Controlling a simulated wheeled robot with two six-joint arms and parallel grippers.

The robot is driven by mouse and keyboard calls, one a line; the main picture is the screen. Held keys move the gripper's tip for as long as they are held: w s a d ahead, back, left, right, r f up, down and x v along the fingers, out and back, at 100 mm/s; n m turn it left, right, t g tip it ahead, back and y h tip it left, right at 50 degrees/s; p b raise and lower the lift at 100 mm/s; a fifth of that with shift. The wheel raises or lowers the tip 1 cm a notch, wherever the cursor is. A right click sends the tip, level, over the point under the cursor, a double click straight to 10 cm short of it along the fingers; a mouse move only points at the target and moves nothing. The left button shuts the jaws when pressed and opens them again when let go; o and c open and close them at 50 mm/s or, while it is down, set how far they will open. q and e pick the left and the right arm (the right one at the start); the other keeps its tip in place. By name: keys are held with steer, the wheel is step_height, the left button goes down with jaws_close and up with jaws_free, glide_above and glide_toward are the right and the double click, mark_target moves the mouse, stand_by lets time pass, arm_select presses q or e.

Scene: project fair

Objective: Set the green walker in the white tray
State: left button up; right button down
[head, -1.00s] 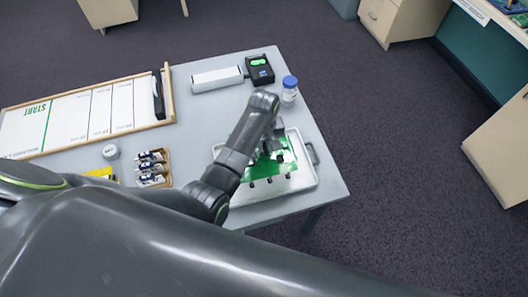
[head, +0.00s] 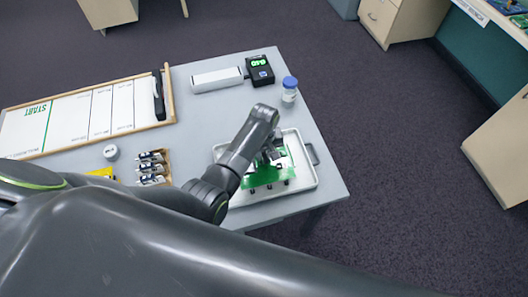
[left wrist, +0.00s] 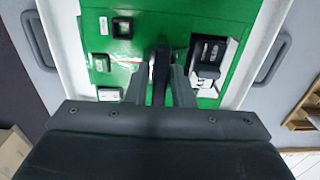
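The green walker (head: 262,177) is a flat green board with small dark feet along its near edge. It is over the white tray (head: 308,180), inside its rim; whether its feet touch the tray floor I cannot tell. My left gripper (head: 268,157) reaches down onto the walker's middle. In the left wrist view the fingers (left wrist: 160,88) are close together around a narrow dark upright part of the walker (left wrist: 130,48), with the white tray (left wrist: 262,45) around it. The arm hides part of the walker and tray. My right gripper is not in view.
A black display box (head: 260,69) and white bar (head: 217,79) lie at the back. A START track board (head: 70,122), a round tin (head: 111,152) and a battery holder (head: 153,168) are left.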

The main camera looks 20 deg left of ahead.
arm_select(q)
steer(key=shift+o, duration=1.1)
steer(key=shift+r, duration=0.2)
step_height(320, 180, up, 12)
steer(key=shift+b, duration=0.35)
steer(key=shift+f, duration=0.1)
